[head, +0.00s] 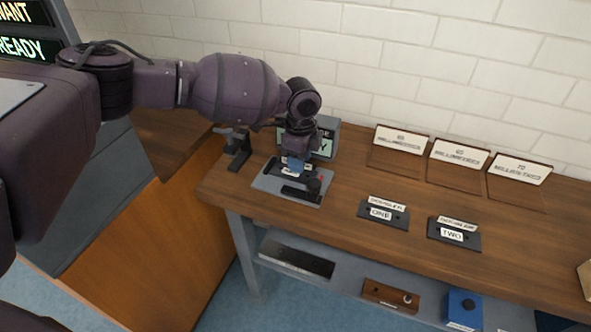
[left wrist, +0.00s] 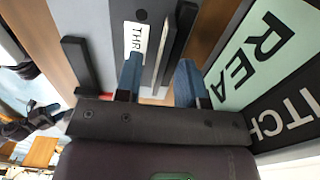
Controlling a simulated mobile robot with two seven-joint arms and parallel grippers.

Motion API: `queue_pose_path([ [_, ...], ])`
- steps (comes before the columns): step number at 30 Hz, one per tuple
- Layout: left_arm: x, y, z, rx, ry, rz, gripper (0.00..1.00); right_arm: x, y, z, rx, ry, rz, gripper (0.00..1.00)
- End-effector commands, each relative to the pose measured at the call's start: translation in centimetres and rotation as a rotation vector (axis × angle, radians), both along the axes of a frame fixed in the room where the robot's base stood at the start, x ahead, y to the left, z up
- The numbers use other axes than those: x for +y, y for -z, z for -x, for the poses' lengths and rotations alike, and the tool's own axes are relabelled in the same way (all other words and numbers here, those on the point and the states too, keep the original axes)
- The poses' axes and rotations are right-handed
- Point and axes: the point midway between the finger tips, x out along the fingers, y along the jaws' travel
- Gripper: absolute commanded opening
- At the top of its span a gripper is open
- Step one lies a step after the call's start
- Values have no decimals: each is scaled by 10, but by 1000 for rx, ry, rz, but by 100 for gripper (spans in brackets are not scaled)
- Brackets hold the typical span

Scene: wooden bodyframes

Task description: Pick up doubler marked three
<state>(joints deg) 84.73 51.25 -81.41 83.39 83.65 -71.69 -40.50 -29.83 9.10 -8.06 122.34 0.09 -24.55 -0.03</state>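The doubler marked three (left wrist: 127,14) is a dark plate with a white label, of which the letters "THR" show in the left wrist view. In the head view it lies at a grey fixture plate (head: 266,184) on the bench, mostly hidden by my left gripper (head: 293,164). My left gripper points down right over it. In the left wrist view the two blue fingers (left wrist: 158,82) stand apart, one overlapping the label's end. I cannot tell whether they touch the doubler. My right gripper is not in view.
Doublers marked ONE (head: 383,213) and TWO (head: 454,234) lie to the right on the wooden bench. A display box (head: 329,137) and a grey clamp-like stand (head: 238,150) are close to my gripper. Signed trays (head: 398,158) line the wall. The bench front is mostly clear.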

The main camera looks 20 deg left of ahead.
Motion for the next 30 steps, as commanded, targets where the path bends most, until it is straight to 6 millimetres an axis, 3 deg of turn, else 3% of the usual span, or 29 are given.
queue_pose_path([
  [6, 0, -1, 0, -3, 0, 0, 36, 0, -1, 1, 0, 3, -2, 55],
  [13, 0, -1, 0, -2, 0, 0, 1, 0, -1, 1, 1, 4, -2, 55],
  [26, 0, -2, 0, -3, 0, 1, 0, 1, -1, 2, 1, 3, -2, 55],
  [30, 0, -13, -1, -5, 0, 1, 0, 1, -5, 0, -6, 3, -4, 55],
])
